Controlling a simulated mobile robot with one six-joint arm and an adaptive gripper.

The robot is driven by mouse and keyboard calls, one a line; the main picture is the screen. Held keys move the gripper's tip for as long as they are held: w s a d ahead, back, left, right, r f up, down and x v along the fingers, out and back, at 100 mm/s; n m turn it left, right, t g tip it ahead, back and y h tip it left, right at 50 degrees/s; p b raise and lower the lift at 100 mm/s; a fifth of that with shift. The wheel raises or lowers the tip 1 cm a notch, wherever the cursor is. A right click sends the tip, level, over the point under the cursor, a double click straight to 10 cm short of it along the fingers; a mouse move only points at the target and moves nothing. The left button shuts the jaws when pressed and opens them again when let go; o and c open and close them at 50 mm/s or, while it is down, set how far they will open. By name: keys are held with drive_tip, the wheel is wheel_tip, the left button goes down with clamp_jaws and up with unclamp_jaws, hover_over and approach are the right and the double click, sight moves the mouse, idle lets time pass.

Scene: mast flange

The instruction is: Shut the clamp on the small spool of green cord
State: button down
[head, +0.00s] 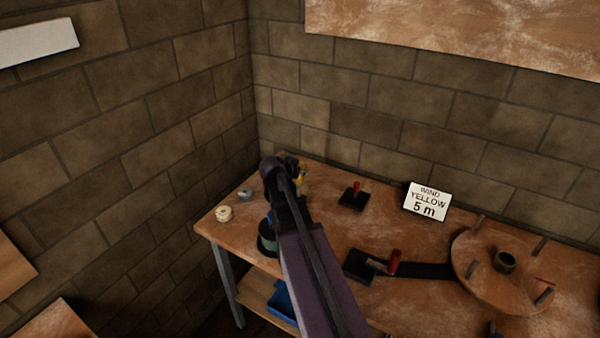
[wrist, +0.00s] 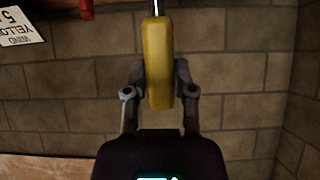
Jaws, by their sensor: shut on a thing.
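My gripper (head: 296,170) is shut on a yellow-handled tool (wrist: 159,65), held above the far left part of the table. In the wrist view its handle sits between both fingers and a thin metal shaft runs out of the top edge; I cannot tell what tool it is. A dark green spool (head: 267,243) stands at the table's left front, partly hidden by my arm, with something blue at its top. A black block with a red handle (head: 355,194), possibly a clamp, stands right of my gripper; whether it is shut is too small to tell.
A cream spool (head: 224,213) and a small grey piece (head: 245,194) lie at the table's left edge. A sign (head: 427,201) reads "WIND YELLOW 5 m". A round pegged winder (head: 500,270) and red-handled crank (head: 394,262) fill the right. A blue bin (head: 283,303) sits below.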

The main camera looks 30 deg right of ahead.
drive_tip(key=shift+w+r, duration=0.1)
drive_tip(key=shift+w, duration=0.15)
drive_tip(key=shift+c, duration=2.2)
unclamp_jaws()
drive_tip(key=shift+d, duration=0.1)
drive_tip(key=shift+s, duration=0.1)
